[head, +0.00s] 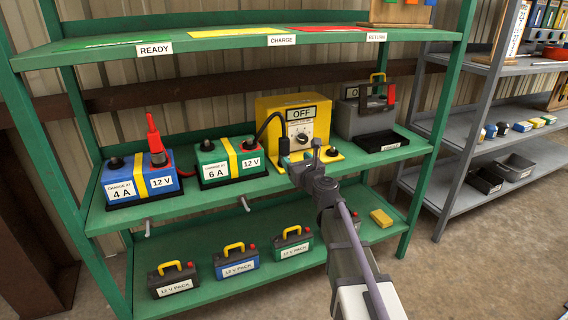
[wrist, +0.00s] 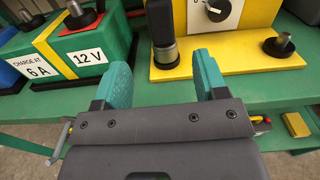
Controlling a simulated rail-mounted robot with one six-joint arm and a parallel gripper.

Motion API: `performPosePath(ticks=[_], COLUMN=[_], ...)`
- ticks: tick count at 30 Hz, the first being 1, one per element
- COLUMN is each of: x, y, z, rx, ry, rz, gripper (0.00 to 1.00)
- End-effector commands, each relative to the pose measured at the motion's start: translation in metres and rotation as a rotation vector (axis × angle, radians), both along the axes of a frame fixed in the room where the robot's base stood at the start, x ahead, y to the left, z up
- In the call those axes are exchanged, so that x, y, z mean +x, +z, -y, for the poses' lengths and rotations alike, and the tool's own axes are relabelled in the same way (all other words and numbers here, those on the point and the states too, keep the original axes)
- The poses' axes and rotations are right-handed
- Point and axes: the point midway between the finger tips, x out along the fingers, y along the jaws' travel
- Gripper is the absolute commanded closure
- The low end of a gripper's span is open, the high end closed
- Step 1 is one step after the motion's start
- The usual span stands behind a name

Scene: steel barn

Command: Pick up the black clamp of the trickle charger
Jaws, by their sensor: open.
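The trickle charger (head: 294,118) is a yellow box with an OFF sign and a dial, on the middle green shelf. What looks like its black clamp (head: 284,147) stands upright at the left of its yellow base, near a black cable. In the wrist view this black clamp (wrist: 162,22) sits above a grey metal post, its top cut off. My gripper (wrist: 162,75) is open and empty. Its teal fingers point toward the post, which lies ahead of the gap between them. In the head view my gripper (head: 303,160) is just in front of the charger and partly hides its base.
A red clamp (head: 155,140) stands on the blue 4 A battery (head: 140,183). The green 6 A battery (head: 231,162) is left of the charger. A black post (wrist: 278,46) stands on the base's right. A grey box and black tray (head: 382,141) are further right.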

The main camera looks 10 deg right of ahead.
Motion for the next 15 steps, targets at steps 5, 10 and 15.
performPosePath(ticks=[5, 10, 15], x=[0.003, 0.031, 0.055], y=[0.001, 0.001, 0.001], z=[0.000, -0.006, -0.012], rx=[0.037, 0.034, 0.032], ry=[-0.002, 0.000, 0.001], rz=[-0.009, -0.009, -0.009], gripper=[0.34, 0.34, 0.34])
